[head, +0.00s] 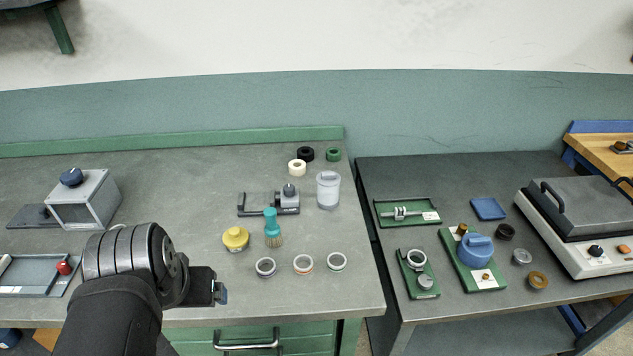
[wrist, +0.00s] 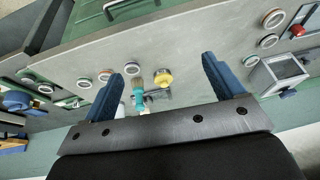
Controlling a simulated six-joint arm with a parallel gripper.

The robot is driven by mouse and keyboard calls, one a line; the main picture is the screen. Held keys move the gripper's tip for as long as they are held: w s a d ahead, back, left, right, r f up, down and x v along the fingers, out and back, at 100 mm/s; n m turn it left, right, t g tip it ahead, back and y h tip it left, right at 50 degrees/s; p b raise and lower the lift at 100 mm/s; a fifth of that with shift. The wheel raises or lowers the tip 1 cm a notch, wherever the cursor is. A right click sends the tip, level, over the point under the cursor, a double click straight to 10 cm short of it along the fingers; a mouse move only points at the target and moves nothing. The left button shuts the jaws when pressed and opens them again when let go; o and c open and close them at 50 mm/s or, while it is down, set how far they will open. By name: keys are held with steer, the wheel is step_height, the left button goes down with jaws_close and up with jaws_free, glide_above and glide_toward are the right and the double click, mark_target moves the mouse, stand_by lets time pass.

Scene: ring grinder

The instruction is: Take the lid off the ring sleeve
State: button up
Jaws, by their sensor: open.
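A round blue piece with a raised grip on top (head: 475,249) sits on a green base plate (head: 491,281) on the right table. It looks like the lidded ring sleeve, but I cannot tell where lid and sleeve part. The blue piece also shows at the far left of the wrist view (wrist: 17,101). My gripper (head: 221,292) is over the front of the left table, far to the left of it. In the wrist view my gripper (wrist: 164,68) has its two blue fingers wide apart with nothing held between them.
A yellow-topped jar (head: 235,238), a teal brush (head: 272,228) and several small rings stand on the left table, beside a grey box (head: 88,200). A gap divides the tables. A green tray (head: 418,275) and a lidded machine (head: 580,225) flank the blue piece.

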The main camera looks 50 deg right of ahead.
step_height(320, 180, up, 7)
steer(key=m+g+h, duration=0.2)
steer(key=m+g, duration=0.1)
steer(key=m, duration=0.5)
glide_above(327, 175)
steer(key=a, duration=0.6)
steer(key=x, duration=1.1)
steer(key=s+x, duration=0.1)
steer(key=x, duration=0.5)
steer(key=shift+w+a+f, duration=0.1)
steer(key=shift+a, duration=0.15)
steer(key=c, duration=1.1)
